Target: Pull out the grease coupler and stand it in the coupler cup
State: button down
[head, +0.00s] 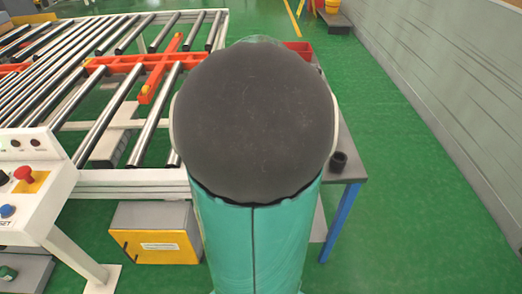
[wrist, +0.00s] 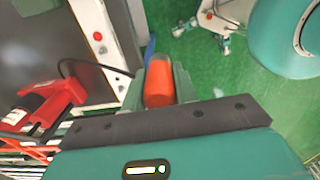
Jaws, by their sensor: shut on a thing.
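My gripper (wrist: 158,88) shows in the wrist view, its green fingers shut on an orange-red cylindrical piece (wrist: 159,82), which looks like the grease coupler. A thin black hose (wrist: 88,62) arcs from a red device (wrist: 45,105) on the left towards my gripper; where it ends is hidden. A small black cup (head: 338,161), likely the coupler cup, stands on a grey table top (head: 350,178) right of my arm in the head view. My arm hides my gripper and the held piece in that view.
A roller conveyor (head: 105,82) with orange-red bars fills the left of the head view. A control panel (head: 30,195) with buttons stands at the front left, beside a yellow and grey box (head: 155,240). Green floor is clear at right, up to a wall (head: 440,70).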

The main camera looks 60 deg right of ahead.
jog(key=shift+r, duration=3.7)
jog(key=shift+f, duration=0.1)
